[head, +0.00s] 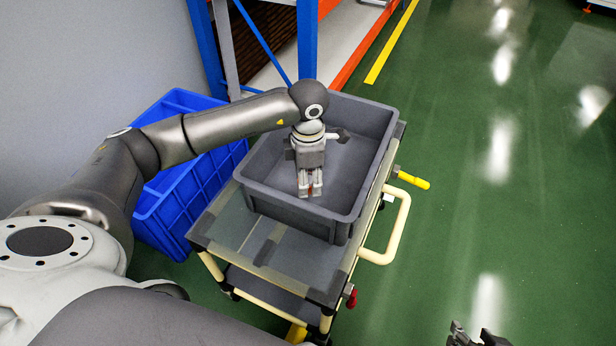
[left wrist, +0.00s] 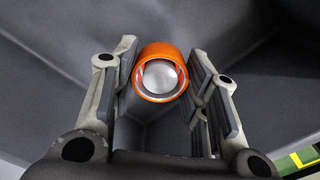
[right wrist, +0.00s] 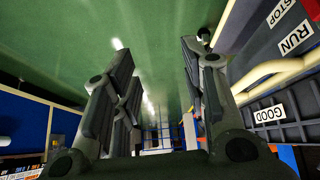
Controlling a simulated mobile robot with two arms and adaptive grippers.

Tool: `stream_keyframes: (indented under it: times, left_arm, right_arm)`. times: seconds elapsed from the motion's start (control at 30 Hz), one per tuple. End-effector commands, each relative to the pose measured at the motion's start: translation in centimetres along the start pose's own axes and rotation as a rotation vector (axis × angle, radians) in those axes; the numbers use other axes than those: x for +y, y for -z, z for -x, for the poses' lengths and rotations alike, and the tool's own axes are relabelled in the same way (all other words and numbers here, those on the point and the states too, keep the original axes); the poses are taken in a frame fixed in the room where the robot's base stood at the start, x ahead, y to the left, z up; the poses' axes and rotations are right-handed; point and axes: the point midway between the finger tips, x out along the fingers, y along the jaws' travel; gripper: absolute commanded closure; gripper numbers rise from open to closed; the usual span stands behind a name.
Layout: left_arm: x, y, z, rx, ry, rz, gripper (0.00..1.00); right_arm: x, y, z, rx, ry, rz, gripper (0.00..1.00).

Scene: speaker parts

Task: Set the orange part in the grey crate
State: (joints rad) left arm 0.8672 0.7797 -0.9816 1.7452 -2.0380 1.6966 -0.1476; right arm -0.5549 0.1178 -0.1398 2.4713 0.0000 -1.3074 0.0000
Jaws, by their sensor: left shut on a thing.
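The orange part (left wrist: 161,72), a short ring with a pale round centre, sits between the fingertips of my left gripper (left wrist: 160,85) in the left wrist view. The fingers touch it on both sides. In the head view my left gripper (head: 309,190) points down inside the grey crate (head: 290,207), and the part is mostly hidden there. Grey crate walls and floor lie behind the part in the left wrist view; whether it touches the floor I cannot tell. My right gripper (right wrist: 160,95) is open and empty over the green floor.
The grey crate stands on a cart (head: 225,226) with a cream handle (head: 397,225). A blue crate (head: 185,185) is left of the cart. A blue and orange rack (head: 308,40) stands behind. Green floor to the right is clear.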

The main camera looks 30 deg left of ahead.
Motion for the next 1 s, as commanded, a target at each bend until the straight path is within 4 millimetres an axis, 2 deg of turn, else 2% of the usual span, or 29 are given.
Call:
stream_keyframes:
  times: [1.0]
  left_arm:
    - [0.0, 0.0, -0.5, -0.001, 0.0, 0.0, 0.91]
  right_arm:
    - [-0.3, 2.1, -0.3, 0.095, 0.005, 0.002, 0.6]
